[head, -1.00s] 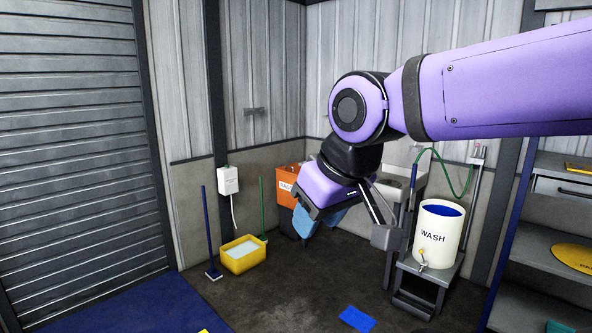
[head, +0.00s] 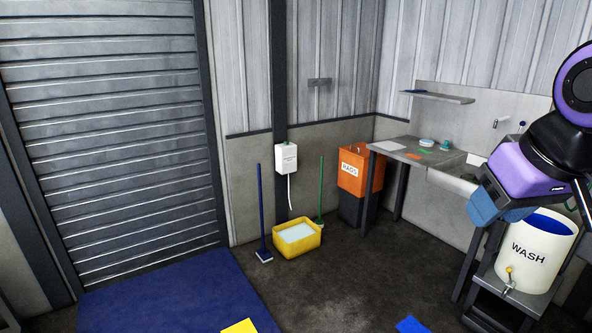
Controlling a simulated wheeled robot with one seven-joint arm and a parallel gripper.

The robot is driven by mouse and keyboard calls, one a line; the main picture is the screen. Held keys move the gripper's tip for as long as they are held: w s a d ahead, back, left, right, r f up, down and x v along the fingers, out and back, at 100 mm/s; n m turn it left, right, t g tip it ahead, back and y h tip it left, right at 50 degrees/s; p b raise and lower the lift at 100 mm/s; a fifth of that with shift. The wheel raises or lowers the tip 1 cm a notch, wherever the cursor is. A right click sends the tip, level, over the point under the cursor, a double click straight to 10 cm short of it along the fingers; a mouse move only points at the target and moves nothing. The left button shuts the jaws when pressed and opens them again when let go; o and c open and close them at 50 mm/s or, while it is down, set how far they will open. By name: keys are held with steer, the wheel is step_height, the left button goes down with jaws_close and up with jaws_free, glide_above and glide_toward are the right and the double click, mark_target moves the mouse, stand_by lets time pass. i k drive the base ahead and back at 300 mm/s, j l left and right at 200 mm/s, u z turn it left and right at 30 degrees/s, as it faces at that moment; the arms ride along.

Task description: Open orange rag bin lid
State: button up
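The orange rag bin (head: 349,181), labelled RAGS, stands in the back corner beside the work table, on a dark lower part. Its orange lid (head: 360,134) forms the top and looks down, with a small handle-like shape at its front edge, though this is too small to be sure. My gripper (head: 527,182) is at the right edge, well right of the bin and nearer to me, in front of the wash tub. A blue piece shows at its underside; I cannot tell whether it is held. The fingertips are partly hidden or out of frame.
A work table (head: 430,160) with several small items stands just right of the bin. The wash tub (head: 530,255) sits on a stand at right. A yellow bucket (head: 297,240), blue broom (head: 262,215) and green-handled tool (head: 321,190) stand left of it. The floor in front is mostly clear.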

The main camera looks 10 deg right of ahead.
mark_target(364, 147)
steer(key=i+l+z, duration=0.3)
steer(key=i, duration=0.55)
steer(key=i+z, duration=0.25)
steer(key=i, duration=0.55)
steer(key=i+u, duration=0.15)
steer(key=i, duration=0.4)
steer(key=i+l+u, duration=0.15)
steer(key=i, duration=0.35)
steer(key=i+l+u, duration=0.15)
steer(key=i, duration=0.35)
steer(key=i+l+u, duration=0.1)
steer(key=i, duration=0.4)
steer(key=i+l+u, duration=0.15)
steer(key=i+l, duration=0.2)
steer(key=i, duration=0.15)
